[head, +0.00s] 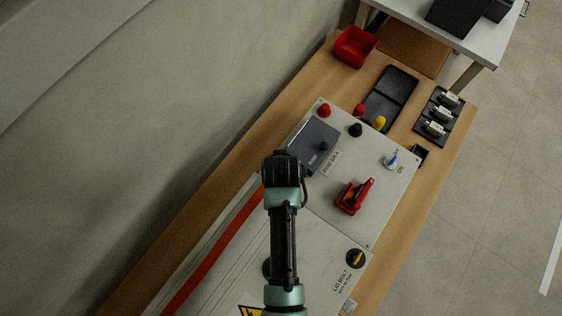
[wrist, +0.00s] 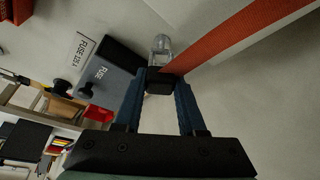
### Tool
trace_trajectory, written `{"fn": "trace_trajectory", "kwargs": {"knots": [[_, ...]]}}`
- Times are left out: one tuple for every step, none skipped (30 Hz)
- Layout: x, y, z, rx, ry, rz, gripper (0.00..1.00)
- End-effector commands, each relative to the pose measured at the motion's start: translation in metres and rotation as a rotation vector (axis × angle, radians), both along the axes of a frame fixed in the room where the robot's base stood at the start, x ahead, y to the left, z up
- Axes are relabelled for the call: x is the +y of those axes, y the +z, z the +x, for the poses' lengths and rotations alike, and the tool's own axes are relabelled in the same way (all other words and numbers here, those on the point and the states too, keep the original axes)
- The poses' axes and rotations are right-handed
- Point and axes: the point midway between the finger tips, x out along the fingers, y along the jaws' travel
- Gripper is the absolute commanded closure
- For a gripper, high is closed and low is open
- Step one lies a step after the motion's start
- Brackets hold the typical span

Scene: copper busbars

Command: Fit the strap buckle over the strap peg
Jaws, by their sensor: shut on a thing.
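The red strap (head: 213,250) runs up along the left side of the grey cabinet to my arm's end; it also crosses the upper right of the wrist view (wrist: 240,35). In the wrist view my gripper (wrist: 161,78) is shut on the black strap buckle (wrist: 160,83), which is at the strap's end. A shiny, round-ended pale peg (wrist: 161,46) shows just beyond the buckle. It lines up with the buckle, but I cannot tell whether the buckle is around it or only in front of it. In the head view my arm hides the buckle, the peg and my fingertips.
The grey cabinet (head: 385,210) carries a dark fuse cover (head: 313,143), a red switch handle (head: 354,196), coloured knobs and a yellow-black lid bolt (head: 356,258). A red bin (head: 355,46), black tray (head: 390,97) and fuse rack (head: 438,116) stand farther along the wooden bench (head: 310,92).

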Motion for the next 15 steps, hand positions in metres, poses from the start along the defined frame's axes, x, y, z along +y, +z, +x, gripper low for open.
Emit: {"fn": "trace_trajectory", "kwargs": {"knots": [[0.000,-0.011,0.000,-0.001,0.000,0.000,1.00],[0.000,-0.014,0.000,-0.001,0.000,0.000,1.00],[0.000,-0.017,0.000,-0.001,0.000,0.000,1.00],[0.000,-0.019,0.000,-0.001,0.000,0.000,1.00],[0.000,-0.020,0.000,-0.001,0.000,0.000,1.00],[0.000,-0.022,0.000,-0.001,0.000,0.000,1.00],[0.000,-0.023,0.000,-0.001,0.000,0.000,1.00],[0.000,-0.023,0.000,-0.001,0.000,0.000,1.00],[0.000,-0.023,0.000,-0.001,0.000,0.000,1.00],[0.000,-0.023,0.000,-0.001,0.000,0.000,1.00],[0.000,-0.023,0.000,-0.001,0.000,0.000,1.00],[0.000,-0.022,0.000,-0.001,0.000,0.000,1.00],[0.000,-0.022,0.000,-0.001,0.000,0.000,1.00],[0.000,-0.022,0.000,-0.001,0.000,0.000,1.00],[0.000,-0.022,0.000,-0.001,0.000,0.000,1.00]]}}
